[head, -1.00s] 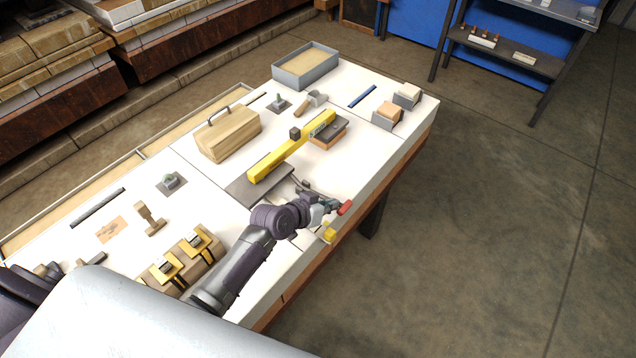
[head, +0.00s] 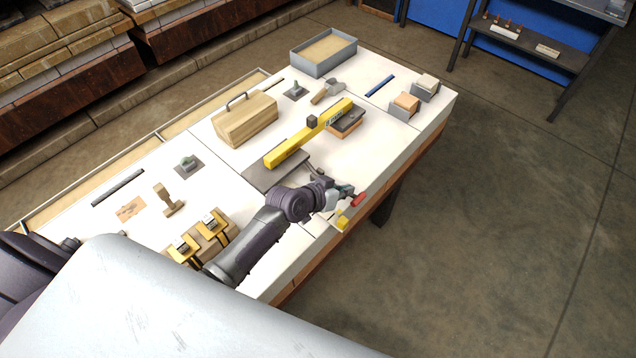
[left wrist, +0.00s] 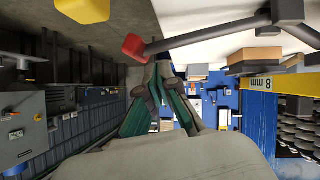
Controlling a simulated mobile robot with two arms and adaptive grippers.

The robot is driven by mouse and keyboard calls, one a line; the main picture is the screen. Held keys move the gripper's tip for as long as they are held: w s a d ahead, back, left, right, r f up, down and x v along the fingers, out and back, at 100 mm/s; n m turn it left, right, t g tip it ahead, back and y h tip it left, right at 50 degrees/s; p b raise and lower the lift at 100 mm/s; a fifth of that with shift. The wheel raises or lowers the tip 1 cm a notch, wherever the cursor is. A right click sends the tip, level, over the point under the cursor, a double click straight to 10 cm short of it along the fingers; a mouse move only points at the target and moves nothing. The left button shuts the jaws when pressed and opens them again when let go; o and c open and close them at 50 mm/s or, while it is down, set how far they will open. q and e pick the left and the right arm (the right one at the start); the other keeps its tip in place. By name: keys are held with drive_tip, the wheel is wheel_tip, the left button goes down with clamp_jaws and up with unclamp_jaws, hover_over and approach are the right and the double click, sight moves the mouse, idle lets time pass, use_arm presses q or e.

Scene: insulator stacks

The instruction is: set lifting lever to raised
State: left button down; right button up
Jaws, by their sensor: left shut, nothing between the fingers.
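The lifting lever shows in the left wrist view as a dark rod (left wrist: 205,33) with a red end knob (left wrist: 134,47); in the head view its red knob (head: 359,198) is at the table's front edge. A yellow piece (head: 343,222) sits just below the knob in the head view. My left gripper (head: 345,190) is shut and empty, close beside the knob. In the left wrist view its fingertips (left wrist: 163,68) come together just below the rod; I cannot tell whether they touch. My left forearm hides part of the lever's base. My right gripper is not in view.
A yellow beam (head: 300,141) lies behind the gripper above a dark plate (head: 264,180). A wooden block with a handle (head: 245,120), a grey tray (head: 297,62) and small blocks (head: 405,105) stand farther back. Open floor (head: 480,220) lies right of the table.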

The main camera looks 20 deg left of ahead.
use_arm(q)
drive_tip(key=v, duration=1.1)
drive_tip(key=shift+a+r+b, duration=0.25)
drive_tip(key=shift+r+b, duration=0.2)
drive_tip(key=shift+r, duration=0.05)
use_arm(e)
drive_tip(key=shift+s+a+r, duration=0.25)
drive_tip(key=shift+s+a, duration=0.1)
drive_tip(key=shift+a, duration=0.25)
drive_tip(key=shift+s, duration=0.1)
